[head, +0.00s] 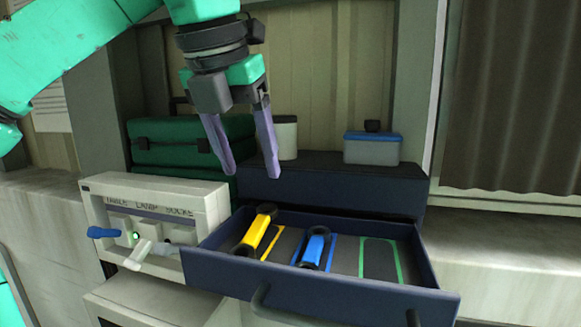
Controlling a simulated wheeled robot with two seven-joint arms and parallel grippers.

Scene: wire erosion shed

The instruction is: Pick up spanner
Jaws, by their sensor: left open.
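An open dark blue drawer (215,268) holds two spanner-like tools with black ring ends. The yellow one (255,232) lies in the left slot, tilted across its yellow outline. The blue one (314,246) lies in the middle slot with a blue outline. The right slot, outlined in green (380,260), is empty. My left gripper (251,172) hangs above and behind the drawer's left part, fingers pointing down, spread apart with nothing between them. It is apart from both tools. My right gripper is not in view.
A switch panel (150,194) with blue and white levers stands left of the drawer. Behind are a green case (180,150), a white canister (287,138) and a blue-lidded box (371,150) on the dark cabinet (330,188). The drawer's front handle (262,303) sticks out.

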